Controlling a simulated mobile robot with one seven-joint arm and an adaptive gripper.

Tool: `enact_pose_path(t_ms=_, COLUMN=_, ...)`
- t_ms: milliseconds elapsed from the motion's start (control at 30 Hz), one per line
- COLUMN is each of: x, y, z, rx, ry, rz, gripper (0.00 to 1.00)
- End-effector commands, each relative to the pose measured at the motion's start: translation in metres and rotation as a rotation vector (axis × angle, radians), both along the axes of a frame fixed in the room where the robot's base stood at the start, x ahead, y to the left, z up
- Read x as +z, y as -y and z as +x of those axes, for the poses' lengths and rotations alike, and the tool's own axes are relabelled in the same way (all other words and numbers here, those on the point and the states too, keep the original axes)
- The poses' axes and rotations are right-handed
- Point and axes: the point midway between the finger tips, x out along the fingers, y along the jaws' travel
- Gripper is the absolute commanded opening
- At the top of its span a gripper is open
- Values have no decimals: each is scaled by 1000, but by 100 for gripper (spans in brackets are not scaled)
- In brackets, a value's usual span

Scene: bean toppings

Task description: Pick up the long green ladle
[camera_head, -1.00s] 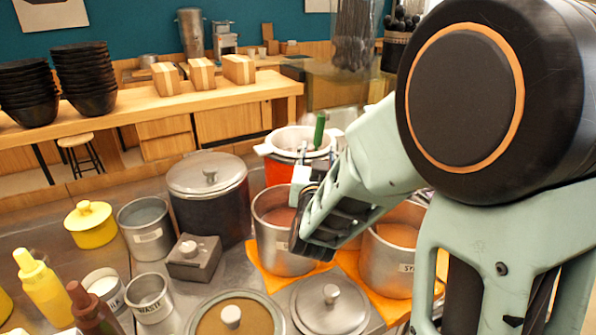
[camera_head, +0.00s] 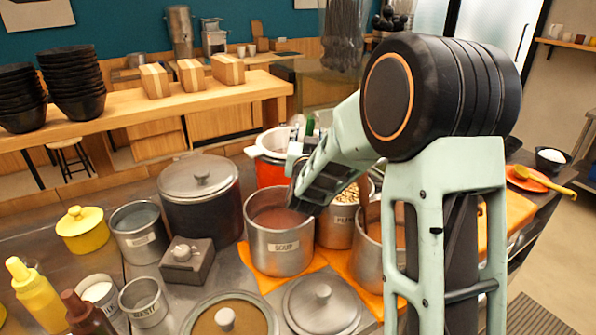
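The green ladle's handle (camera_head: 310,125) stands upright at the red pot with a white rim (camera_head: 270,174), behind the row of metal pots. Only a short upper piece of the handle shows; my arm and the pot hide the rest. My gripper (camera_head: 293,160) is near the red pot's front right side, just left of and below the visible handle. Its fingers are small and partly covered by my own wrist, so I cannot tell whether they are open or touching the ladle.
The metal soup pot (camera_head: 280,245) stands just below my gripper, with other metal pots to its right on an orange cloth. A large lidded pot (camera_head: 200,200) stands to the left. Flat lids (camera_head: 322,305), yellow bottles and small tins crowd the front.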

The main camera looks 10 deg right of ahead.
Motion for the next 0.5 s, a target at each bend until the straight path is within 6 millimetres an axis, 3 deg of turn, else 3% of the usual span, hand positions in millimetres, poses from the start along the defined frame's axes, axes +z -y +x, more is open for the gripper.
enact_pose_path(t_ms=167, x=0, y=0, z=0, rx=0, ry=0, rz=0, gripper=37)
enact_pose_path(t_ms=500, x=0, y=0, z=0, rx=0, ry=1, rz=0, gripper=0)
